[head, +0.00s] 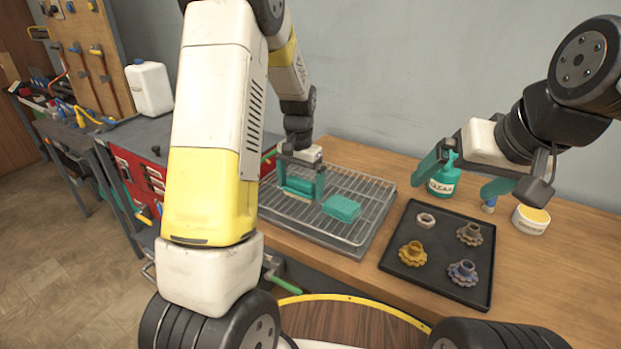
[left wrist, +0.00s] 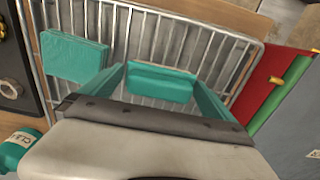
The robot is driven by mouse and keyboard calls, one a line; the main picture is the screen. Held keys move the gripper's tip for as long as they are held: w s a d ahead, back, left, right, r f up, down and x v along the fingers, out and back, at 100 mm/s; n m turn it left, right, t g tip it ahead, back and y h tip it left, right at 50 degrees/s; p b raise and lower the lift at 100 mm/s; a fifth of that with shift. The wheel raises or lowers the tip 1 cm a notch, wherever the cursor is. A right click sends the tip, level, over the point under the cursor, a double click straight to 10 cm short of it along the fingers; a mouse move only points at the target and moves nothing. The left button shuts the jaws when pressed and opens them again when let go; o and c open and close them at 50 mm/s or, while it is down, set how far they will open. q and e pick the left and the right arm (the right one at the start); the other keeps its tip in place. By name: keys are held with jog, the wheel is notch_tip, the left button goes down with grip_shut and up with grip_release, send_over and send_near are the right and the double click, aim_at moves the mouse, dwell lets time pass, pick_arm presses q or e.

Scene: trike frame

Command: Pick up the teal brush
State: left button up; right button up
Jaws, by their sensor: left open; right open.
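The teal brush (head: 298,186) has a pale tan underside and is at the left part of the wire rack. My left gripper (head: 301,191) is open over it, with one teal finger at each end of the brush. In the left wrist view the brush (left wrist: 161,83) shows between the two finger tips (left wrist: 159,77); I cannot tell whether they touch it. My right gripper (head: 449,189) is open and empty, raised over the bench at the right.
A teal block (head: 342,207) lies on the wire rack (head: 372,196), right of the brush. A black tray (head: 408,268) holds a ring and several gear-like parts. A teal bottle (head: 444,180) and a white tub (head: 530,220) stand behind it. The bench's right front is clear.

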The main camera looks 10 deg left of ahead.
aim_at(300, 180)
pick_arm(q)
jog(key=c, duration=1.3)
jog(key=shift+o, duration=0.2)
jog(key=shift+r, duration=0.1)
jog(key=shift+r, duration=0.6)
notch_tip(300, 180, up, 2)
jog(key=shift+r, duration=0.15)
jog(key=s+r, duration=0.1)
jog(key=s, duration=1.5)
jog(key=shift+a+r, duration=0.2)
jog(key=shift+a, duration=0.1)
